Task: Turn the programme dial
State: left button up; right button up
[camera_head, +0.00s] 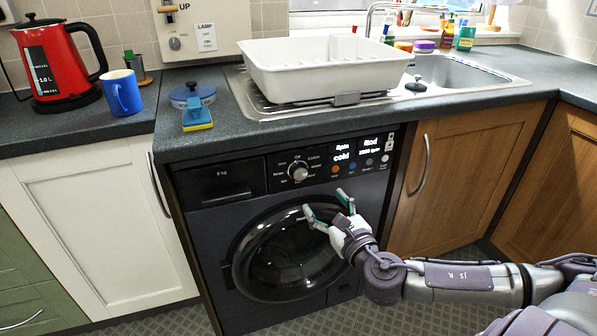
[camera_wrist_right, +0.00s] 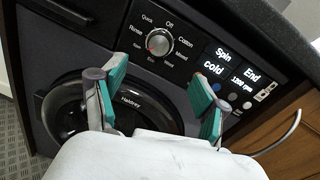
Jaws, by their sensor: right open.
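The programme dial (camera_head: 299,172) is a round silver knob on the dark washing machine's (camera_head: 215,228) control panel. In the right wrist view the dial (camera_wrist_right: 159,42) sits above and ahead of my fingers, with labels such as Off, Cotton, Quick and Rinse around it. My right gripper (camera_head: 326,210) is open and empty in front of the upper part of the round door (camera_head: 290,255), below and to the right of the dial and apart from it. Its two teal-padded fingers also show in the right wrist view (camera_wrist_right: 160,98). My left gripper is out of view.
The panel's display (camera_head: 357,150) reads Spin, cold, End and 1200 rpm, with several small buttons (camera_head: 360,165) below. The worktop (camera_head: 230,143) edge overhangs above the panel. A white basin (camera_head: 340,70), blue mug (camera_head: 122,93) and red kettle (camera_head: 60,65) stand on the worktop.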

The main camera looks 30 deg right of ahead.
aim_at(301, 173)
jog(key=w, duration=0.3)
jog(key=w+d, duration=0.1)
jog(key=w, duration=0.3)
jog(key=w+b, duration=0.1)
jog(key=w, duration=0.2)
jog(key=shift+w+d, duration=0.25)
jog(key=shift+d, duration=0.1)
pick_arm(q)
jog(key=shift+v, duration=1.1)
pick_arm(e)
jog(key=shift+w, duration=0.65)
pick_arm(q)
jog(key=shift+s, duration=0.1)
pick_arm(e)
jog(key=shift+c, duration=0.3)
jog(key=c, duration=1.1)
